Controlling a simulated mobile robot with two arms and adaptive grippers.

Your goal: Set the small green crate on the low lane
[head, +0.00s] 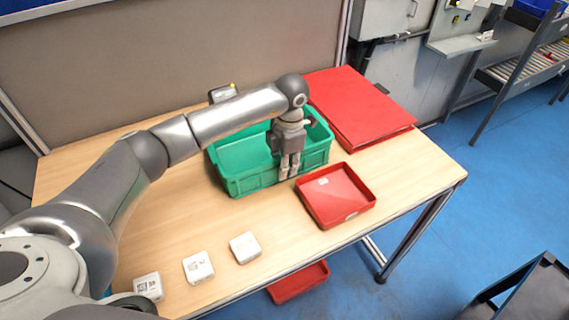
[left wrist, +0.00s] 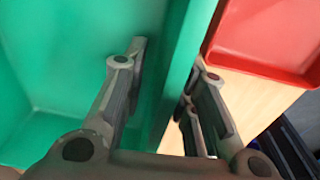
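The green crate (head: 233,184) stands on the wooden table near its middle, and it looks empty where I can see inside. My left gripper (head: 289,168) points down at the crate's near wall, toward its right end. In the left wrist view, one finger is inside the green crate (left wrist: 55,75) and the other outside, with the wall (left wrist: 176,75) between them. A gap shows between the inner finger and the wall, so the left gripper (left wrist: 165,90) looks open around it. A rack at the upper right has a low roller lane (head: 528,68). My right gripper is not in view.
A red tray (head: 347,212) sits close to the crate's right front. A flat red box (head: 362,108) lies behind it. Several white labelled boxes (head: 198,267) line the front edge. Another red tray (head: 298,284) is below the table. A dark cart (head: 530,290) stands lower right; blue floor lies between.

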